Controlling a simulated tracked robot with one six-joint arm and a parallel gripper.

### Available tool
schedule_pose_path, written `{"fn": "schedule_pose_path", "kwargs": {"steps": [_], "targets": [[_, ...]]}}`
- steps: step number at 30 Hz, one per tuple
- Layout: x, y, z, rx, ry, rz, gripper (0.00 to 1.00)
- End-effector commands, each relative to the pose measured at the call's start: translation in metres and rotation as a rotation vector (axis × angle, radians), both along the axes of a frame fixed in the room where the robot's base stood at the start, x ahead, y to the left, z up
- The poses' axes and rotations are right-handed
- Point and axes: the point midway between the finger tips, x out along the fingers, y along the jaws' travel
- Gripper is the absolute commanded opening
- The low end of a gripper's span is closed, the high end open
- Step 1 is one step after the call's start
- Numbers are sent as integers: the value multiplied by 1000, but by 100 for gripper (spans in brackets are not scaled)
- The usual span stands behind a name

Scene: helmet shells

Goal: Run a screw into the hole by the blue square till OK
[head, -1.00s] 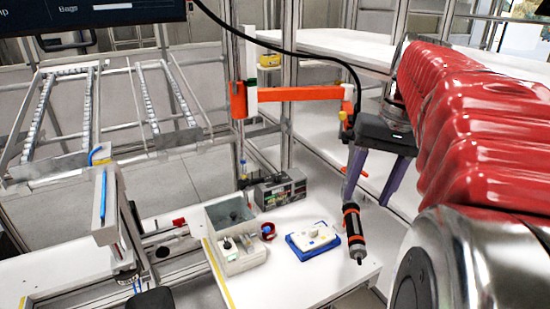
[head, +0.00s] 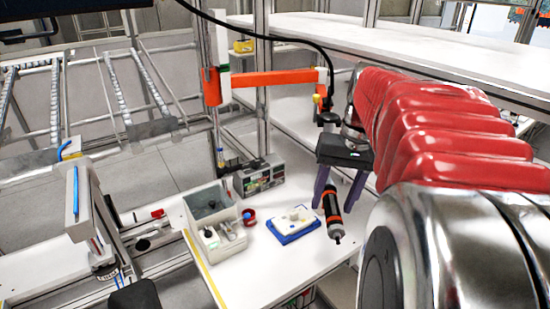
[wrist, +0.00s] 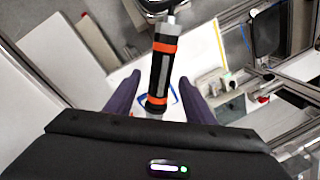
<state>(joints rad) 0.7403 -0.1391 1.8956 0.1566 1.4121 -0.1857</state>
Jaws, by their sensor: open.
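My gripper (head: 336,205) is open, its two purple fingers pointing down. A black screwdriver with orange bands (head: 333,212) hangs tip down over the table's right part. In the wrist view the screwdriver (wrist: 161,72) shows between the fingers, with a gap on each side; I cannot tell whether it is at fingertip depth. A white part (head: 296,219) sits on a blue fixture (head: 293,238) left of the screwdriver. The hole and the blue square's mark are too small to make out. A grey-white bin (head: 222,244) stands further left; small things in it are unclear.
A dark box with a panel (head: 262,178) stands behind. An orange arm (head: 265,78) on a post reaches above the table. A white shelf (head: 400,60) runs behind my arm. The table's front is clear.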

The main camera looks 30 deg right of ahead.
Motion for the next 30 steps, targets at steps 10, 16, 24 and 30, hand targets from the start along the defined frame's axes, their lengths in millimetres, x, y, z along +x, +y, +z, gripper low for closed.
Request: {"fn": "schedule_pose_path", "kwargs": {"steps": [10, 16, 24, 30], "targets": [[4, 7, -47, 2, 2, 0, 49], [5, 8, -60, 1, 1, 0, 49], [5, 8, -61, 0, 0, 0, 49], [5, 8, -61, 0, 0, -1, 37]]}}
